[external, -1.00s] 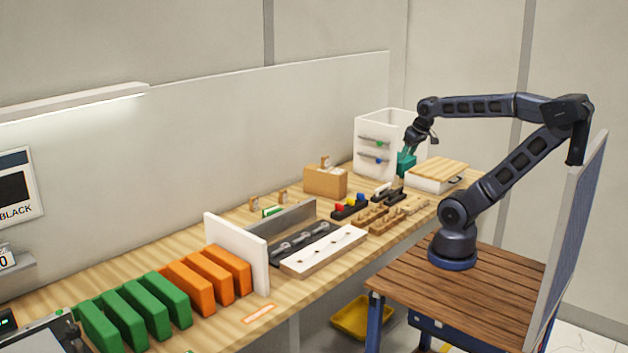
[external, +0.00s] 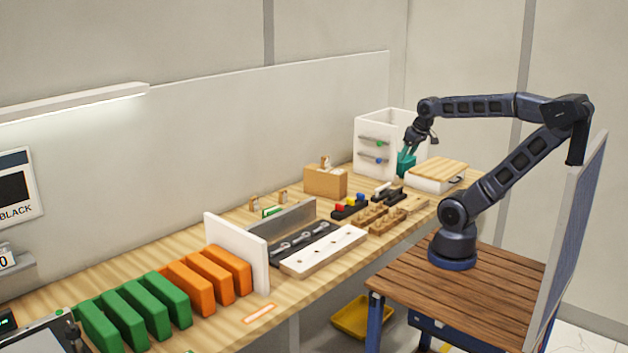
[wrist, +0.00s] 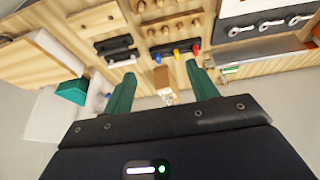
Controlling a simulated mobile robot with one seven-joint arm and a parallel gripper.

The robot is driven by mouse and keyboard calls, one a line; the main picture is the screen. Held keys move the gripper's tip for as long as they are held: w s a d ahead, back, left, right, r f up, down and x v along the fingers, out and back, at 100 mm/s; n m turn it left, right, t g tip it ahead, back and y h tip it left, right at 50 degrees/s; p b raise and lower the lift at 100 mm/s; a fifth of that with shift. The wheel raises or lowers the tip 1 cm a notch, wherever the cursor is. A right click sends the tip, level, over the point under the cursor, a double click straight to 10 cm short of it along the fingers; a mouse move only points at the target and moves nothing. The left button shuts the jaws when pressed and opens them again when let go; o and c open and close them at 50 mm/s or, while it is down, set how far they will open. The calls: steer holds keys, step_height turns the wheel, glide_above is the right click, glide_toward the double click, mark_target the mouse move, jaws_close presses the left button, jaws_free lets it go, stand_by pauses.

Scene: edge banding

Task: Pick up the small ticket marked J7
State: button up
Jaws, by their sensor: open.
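No J7 marking can be read in any view, so I cannot tell which piece is the ticket. A small pale piece with a wooden holder (external: 325,162) is on top of a brown box (external: 320,182). The box also shows between my fingers in the wrist view (wrist: 161,77), with a small pale piece (wrist: 167,96) at its end. My gripper (external: 405,163) is beside the white rack, right of the brown box and apart from it. In the wrist view its two teal fingers (wrist: 161,85) are spread, with nothing held.
A white rack (external: 372,155) with rods stands close to my gripper. A lidded white box (external: 436,184) is to its right. Red, blue and yellow pieces (external: 350,204) and wooden peg blocks (external: 385,217) lie in front. Small wooden holders (external: 253,202) stand by the wall.

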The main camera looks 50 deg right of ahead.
steer(key=w+a+f+g, duration=0.1)
steer(key=w+a, duration=0.3)
steer(key=w, duration=0.7)
steer(key=w+a+f+g, duration=0.1)
steer(key=w+a, duration=0.2)
steer(key=w, duration=0.8)
steer(key=w+a+f+g, duration=0.1)
steer(key=w+a+f, duration=0.2)
steer(key=w+f, duration=0.2)
steer(key=w+a+f, duration=0.4)
steer(key=w+f, duration=0.1)
steer(key=w, duration=0.1)
steer(key=w+a+f+g, duration=0.1)
steer(key=w+a+f, duration=0.3)
steer(key=w+f, duration=0.1)
steer(key=shift+w+a+f+g, duration=0.1)
steer(key=shift+w+a+g, duration=0.2)
steer(key=shift+w, duration=0.15)
steer(key=shift+w+a+f, duration=0.2)
steer(key=shift+f, duration=0.35)
step_height(320, 180, down, 10)
steer(key=shift+s+f, duration=0.1)
steer(key=shift+f, duration=0.15)
steer(key=shift+c, duration=0.5)
